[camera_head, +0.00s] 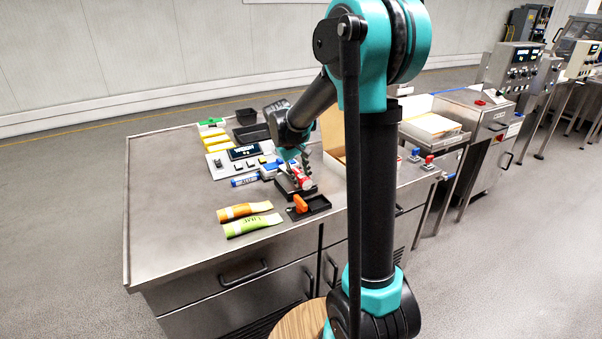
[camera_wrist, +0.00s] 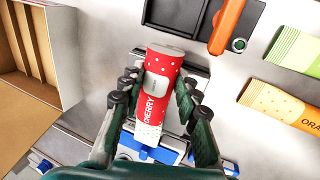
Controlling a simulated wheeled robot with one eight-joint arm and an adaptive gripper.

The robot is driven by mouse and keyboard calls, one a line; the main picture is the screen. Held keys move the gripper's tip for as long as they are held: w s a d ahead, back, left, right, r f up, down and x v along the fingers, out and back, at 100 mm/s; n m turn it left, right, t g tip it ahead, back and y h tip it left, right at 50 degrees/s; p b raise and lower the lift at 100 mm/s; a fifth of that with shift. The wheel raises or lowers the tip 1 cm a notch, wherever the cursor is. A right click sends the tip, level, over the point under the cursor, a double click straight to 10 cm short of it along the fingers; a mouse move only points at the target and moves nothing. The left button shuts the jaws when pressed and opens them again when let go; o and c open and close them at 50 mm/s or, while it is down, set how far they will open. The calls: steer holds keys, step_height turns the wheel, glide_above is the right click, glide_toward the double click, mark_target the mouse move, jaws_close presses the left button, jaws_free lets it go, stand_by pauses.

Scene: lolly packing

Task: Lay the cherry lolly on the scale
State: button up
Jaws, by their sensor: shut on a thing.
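The cherry lolly (camera_wrist: 153,105) is a red packet with white dots and white CHERRY lettering. In the wrist view it lies between the two fingers of my gripper (camera_wrist: 159,84), which is shut on it. In the head view the lolly (camera_head: 302,173) shows red and tilted below my gripper (camera_head: 297,155). The fingers and lolly hide part of the stand.
An orange-handled tool (camera_head: 300,203) lies in a black tray (camera_head: 319,206) beside the stand. Orange (camera_head: 243,211) and lime (camera_head: 252,225) packets lie nearby. An open cardboard box (camera_wrist: 32,55) is at left in the wrist view. The table's left side is clear.

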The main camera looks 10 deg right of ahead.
steer(key=shift+f, duration=0.1)
steer(key=o, duration=1.3)
steer(key=v, duration=1.2)
steer(key=s+d+f+m+t+y, duration=0.1)
steer(key=s+d+f, duration=0.1)
steer(key=s+f, duration=0.4)
steer(key=s+d+f+m+t+y, duration=0.1)
steer(key=s+d+f, duration=0.1)
steer(key=s+f, duration=0.4)
steer(key=s+d+f+m+t+y, duration=0.1)
steer(key=s+f, duration=0.5)
steer(key=s, duration=0.6)
steer(key=shift+d+f+m, duration=0.15)
steer(key=shift+d+m, duration=0.25)
steer(key=shift+d, duration=0.3)
